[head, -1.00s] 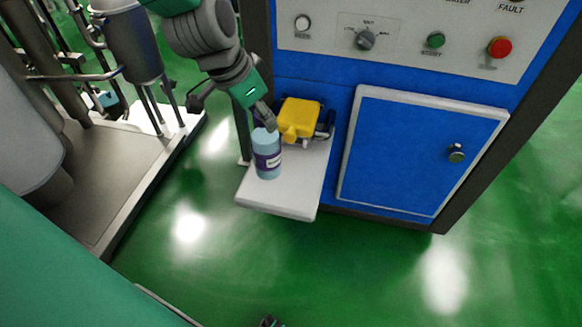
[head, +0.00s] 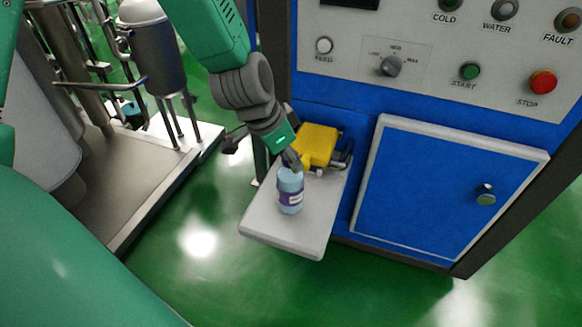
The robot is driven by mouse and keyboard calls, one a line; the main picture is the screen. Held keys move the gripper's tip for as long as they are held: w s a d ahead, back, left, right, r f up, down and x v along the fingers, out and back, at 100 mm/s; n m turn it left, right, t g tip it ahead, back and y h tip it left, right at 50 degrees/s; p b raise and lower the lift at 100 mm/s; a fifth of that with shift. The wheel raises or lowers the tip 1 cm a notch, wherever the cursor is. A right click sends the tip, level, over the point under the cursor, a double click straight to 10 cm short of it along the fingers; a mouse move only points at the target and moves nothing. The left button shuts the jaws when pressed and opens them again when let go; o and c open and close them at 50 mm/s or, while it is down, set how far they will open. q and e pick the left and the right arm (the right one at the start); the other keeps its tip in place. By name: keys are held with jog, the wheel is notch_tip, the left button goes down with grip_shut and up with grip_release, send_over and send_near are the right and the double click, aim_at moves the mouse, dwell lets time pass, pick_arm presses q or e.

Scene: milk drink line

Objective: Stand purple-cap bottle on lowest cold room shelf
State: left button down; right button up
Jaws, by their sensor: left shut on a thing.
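A light blue bottle with a purple and white label (head: 290,194) is upright at the white shelf (head: 284,238) on the front of the blue machine. My left gripper (head: 291,164) reaches down from above and is shut on the bottle's top. The cap is hidden by the fingers, so I cannot see its colour. I cannot tell whether the bottle's base touches the shelf or is just above it. My right gripper is not in view. No cold room shelf shows.
A yellow device (head: 319,145) sits behind the bottle on the shelf. The blue machine has a control panel (head: 430,60) and a closed door (head: 430,195) to the right. A steel platform (head: 150,185) with a tank stands left. Green floor (head: 215,235) is clear in front.

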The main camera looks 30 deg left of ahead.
pick_arm(q)
notch_tip(320, 180, down, 2)
jog(key=shift+w+f, duration=0.1)
jog(key=shift+r, duration=0.2)
jog(key=c, duration=1.2)
grip_release()
jog(key=shift+f, duration=0.15)
